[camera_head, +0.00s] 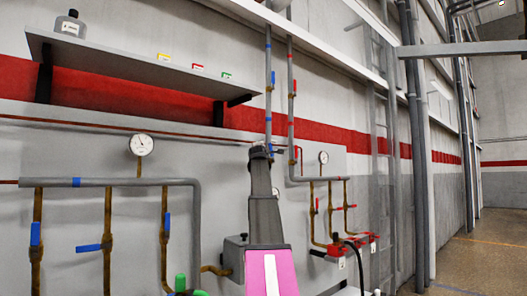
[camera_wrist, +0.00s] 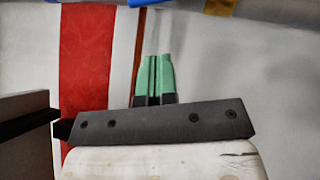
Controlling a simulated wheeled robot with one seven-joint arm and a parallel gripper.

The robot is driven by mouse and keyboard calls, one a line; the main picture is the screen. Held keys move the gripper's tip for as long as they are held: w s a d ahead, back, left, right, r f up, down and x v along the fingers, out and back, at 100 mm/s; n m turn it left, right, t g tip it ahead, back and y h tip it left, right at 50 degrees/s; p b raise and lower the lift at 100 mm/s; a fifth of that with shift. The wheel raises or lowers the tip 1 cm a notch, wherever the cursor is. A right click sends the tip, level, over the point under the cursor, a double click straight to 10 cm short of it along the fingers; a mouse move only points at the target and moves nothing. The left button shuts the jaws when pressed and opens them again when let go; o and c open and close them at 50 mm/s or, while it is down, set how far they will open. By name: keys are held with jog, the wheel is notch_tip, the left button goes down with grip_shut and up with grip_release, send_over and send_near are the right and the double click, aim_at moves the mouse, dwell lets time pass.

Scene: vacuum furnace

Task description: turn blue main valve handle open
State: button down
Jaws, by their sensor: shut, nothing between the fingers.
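My gripper (camera_head: 258,152) is at the centre of the head view, raised close to the wall pipes. In the wrist view its two green fingers (camera_wrist: 154,78) are shut side by side with nothing between them. A vertical pipe with blue parts (camera_head: 270,148) runs just behind the gripper; the gripper partly hides the valve area there, and I cannot tell whether a blue main handle sits there. I see no clear contact.
Smaller blue handles (camera_head: 36,234) hang on brass pipes at left. A parallel pipe with red parts (camera_head: 294,87) stands right of my gripper. A shelf (camera_head: 140,68) juts out at upper left and shows at the wrist view's left edge (camera_wrist: 25,125). A gauge (camera_head: 141,145) hangs below it.

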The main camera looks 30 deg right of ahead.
jog(key=v, duration=0.9)
jog(key=shift+s+d, duration=0.15)
